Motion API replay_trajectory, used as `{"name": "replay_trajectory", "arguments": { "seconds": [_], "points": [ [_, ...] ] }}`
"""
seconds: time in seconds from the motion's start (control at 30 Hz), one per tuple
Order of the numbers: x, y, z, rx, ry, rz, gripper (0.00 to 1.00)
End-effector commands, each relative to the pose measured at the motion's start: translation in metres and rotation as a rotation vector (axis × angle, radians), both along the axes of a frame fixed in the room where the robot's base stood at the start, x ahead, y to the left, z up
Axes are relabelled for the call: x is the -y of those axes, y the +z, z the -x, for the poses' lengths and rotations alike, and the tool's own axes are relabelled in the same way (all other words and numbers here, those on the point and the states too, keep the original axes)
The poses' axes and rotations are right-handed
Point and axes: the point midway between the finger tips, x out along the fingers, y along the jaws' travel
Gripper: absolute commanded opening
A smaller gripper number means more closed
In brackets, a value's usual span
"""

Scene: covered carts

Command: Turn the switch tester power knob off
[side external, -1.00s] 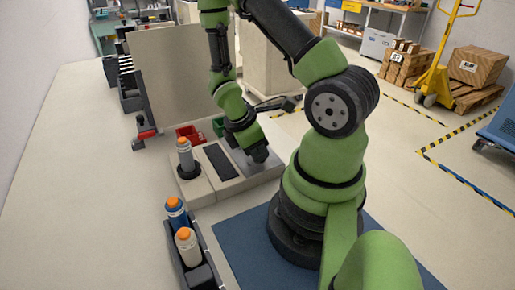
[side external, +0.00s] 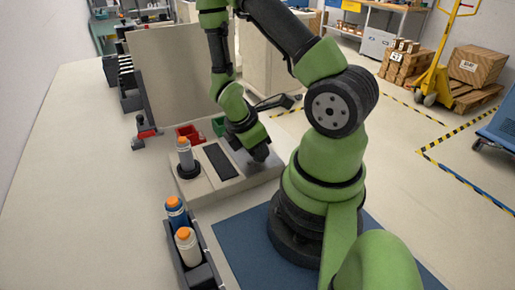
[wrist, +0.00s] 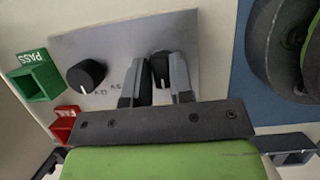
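The switch tester (side external: 226,188) is a pale box with a dark panel and a grey plate, standing beside my base. Its grey plate shows in the wrist view (wrist: 118,48) with two black knobs. One knob (wrist: 85,76) is clear of my gripper on the left, with a white pointer mark. The other knob (wrist: 160,68) sits between the two fingers of my gripper (wrist: 158,84), partly hidden by them. I cannot tell whether the fingers press on it. In the side view my gripper (side external: 259,154) points down over the plate, its fingers unclear.
A green PASS bin (wrist: 35,75) and a red FAIL bin (wrist: 65,122) stand beside the tester. A bottle with an orange cap (side external: 185,158) stands on the tester, and two more stand in a dark tray (side external: 205,273). The left bench area is clear.

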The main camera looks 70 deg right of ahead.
Motion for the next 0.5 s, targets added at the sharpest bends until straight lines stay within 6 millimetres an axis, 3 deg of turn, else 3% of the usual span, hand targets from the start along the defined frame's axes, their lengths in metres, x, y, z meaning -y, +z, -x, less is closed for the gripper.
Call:
{"name": "replay_trajectory", "arguments": {
  "seconds": [0.5],
  "points": [
    [-0.0014, 0.0062, 0.0, -0.007, -0.004, 0.005, 0.43]
  ]
}}
